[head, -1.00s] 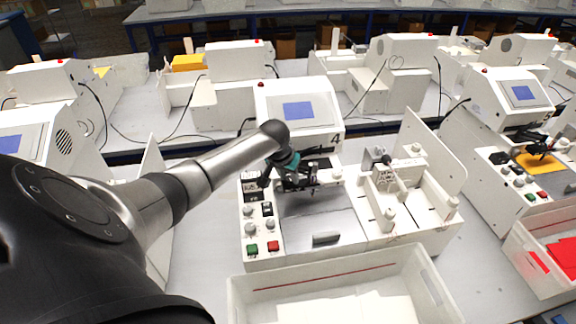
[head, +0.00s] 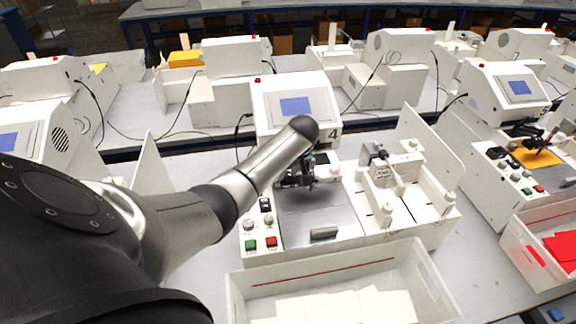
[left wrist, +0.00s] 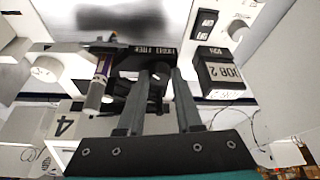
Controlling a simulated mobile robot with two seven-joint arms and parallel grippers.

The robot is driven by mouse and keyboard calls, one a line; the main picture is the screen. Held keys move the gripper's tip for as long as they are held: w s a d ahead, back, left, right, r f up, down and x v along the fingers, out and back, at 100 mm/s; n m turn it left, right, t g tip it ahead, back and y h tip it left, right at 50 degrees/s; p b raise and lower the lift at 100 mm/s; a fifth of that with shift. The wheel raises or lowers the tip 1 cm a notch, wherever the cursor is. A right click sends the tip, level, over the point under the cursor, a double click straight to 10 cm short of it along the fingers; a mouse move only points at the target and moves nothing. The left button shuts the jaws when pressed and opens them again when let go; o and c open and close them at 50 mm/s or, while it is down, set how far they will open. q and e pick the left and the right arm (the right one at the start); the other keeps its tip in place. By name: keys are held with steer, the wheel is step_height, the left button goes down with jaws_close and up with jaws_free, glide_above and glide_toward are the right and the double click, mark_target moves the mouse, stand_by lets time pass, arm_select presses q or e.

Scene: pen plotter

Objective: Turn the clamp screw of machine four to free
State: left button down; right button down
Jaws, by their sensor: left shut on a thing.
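Machine four (head: 262,112) is a white plotter with a blue screen and a black "4" on its front, in the middle of the head view. My left gripper (left wrist: 160,73) reaches in over its pen carriage (head: 292,180), mostly hidden behind my own arm in the head view. In the left wrist view its two grey fingers are closed around a small dark part that looks like the clamp screw (left wrist: 158,84). The screw's turned position cannot be read. A pen-like cylinder (left wrist: 98,92) stands beside the fingers. My right gripper is not in view.
Machine four's button panel (head: 259,226) and grey plate (head: 318,215) lie in front of the carriage. A white bin (head: 240,293) stands nearer. Other plotters (head: 505,95) flank it.

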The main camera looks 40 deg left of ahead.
arm_select(q)
steer(key=shift+n, duration=0.3)
steer(key=c, duration=0.6)
jaws_free()
steer(key=shift+r, duration=0.1)
steer(key=shift+d+r, duration=0.25)
steer(key=shift+r, duration=0.25)
steer(key=v, duration=1.4)
steer(key=shift+w+b, duration=0.1)
steer(key=shift+b, duration=0.2)
